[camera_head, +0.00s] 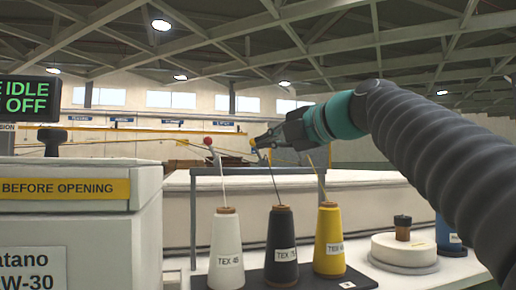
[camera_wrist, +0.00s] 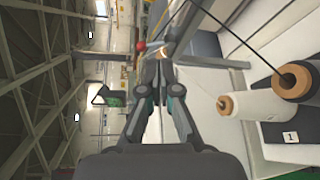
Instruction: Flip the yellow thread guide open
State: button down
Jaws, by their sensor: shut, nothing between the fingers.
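My gripper (camera_head: 262,141) reaches in from the right, above the metal thread rail (camera_head: 235,171). Its fingers are shut with nothing between them; they also show closed in the wrist view (camera_wrist: 154,62). A small yellow knob (camera_head: 252,142), which looks like the yellow thread guide, shows right at the fingertips. I cannot tell whether they touch it or whether the guide is open. In the wrist view a small tan-yellow bit (camera_wrist: 163,51) shows beside the tips, partly hidden by them. A red-tipped guide (camera_head: 208,141) stands to the left, apart from the gripper.
White (camera_head: 226,250), black (camera_head: 281,245) and yellow (camera_head: 328,240) thread cones stand on a dark mat below the rail. A white machine housing (camera_head: 70,225) fills the left. A round white device (camera_head: 403,252) and a blue spool (camera_head: 447,236) stand at right.

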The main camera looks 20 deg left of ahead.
jog(key=shift+a+r+n, duration=0.15)
jog(key=shift+r+n, duration=0.15)
jog(key=w+a+p, duration=0.4)
jog(key=w+a, duration=0.1)
jog(key=w, duration=0.2)
jog(key=shift+w+a+f, duration=0.15)
jog(key=shift+w+a, duration=0.15)
dwell(0.4)
jog(key=shift+y, duration=0.3)
